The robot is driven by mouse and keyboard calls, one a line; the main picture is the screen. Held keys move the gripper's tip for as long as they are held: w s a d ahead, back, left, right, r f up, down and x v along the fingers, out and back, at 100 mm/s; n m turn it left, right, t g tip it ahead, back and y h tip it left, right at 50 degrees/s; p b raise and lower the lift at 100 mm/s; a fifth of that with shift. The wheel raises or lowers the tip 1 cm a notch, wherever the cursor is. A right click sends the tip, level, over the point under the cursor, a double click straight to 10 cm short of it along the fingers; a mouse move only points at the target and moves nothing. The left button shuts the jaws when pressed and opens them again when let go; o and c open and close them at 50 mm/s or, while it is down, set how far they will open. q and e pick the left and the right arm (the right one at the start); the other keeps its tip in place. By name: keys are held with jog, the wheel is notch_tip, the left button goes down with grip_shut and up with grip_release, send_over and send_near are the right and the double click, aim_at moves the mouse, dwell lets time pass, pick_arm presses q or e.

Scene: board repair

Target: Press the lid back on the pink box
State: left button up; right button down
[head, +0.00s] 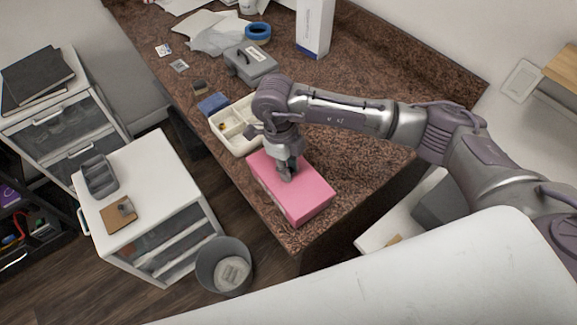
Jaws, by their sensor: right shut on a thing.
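The pink box (300,201) sits on the brown speckled counter (355,165) close to its front corner. Its top face looks covered by a pink lid, and a seam runs along its front side. My right gripper (285,176) points down at the top of the box, left of its middle, with its fingers shut and touching or very close to the lid. What lies between the fingers is too small to tell. My left gripper is not in view.
A cream divided tray (241,146) stands directly behind the box. A grey case (251,66), blue tape roll (258,31) and white carton (314,28) are farther back. A bin (209,269) and white drawer cabinet (153,172) stand below the counter's front edge.

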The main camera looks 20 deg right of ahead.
jog(key=shift+b, duration=0.5)
dwell(1.2)
jog(key=shift+f+b, duration=0.85)
dwell(0.4)
jog(key=shift+c, duration=2.2)
grip_release()
jog(key=shift+r, duration=0.15)
jog(key=shift+r+p, duration=1.8)
jog(key=shift+r, duration=1.55)
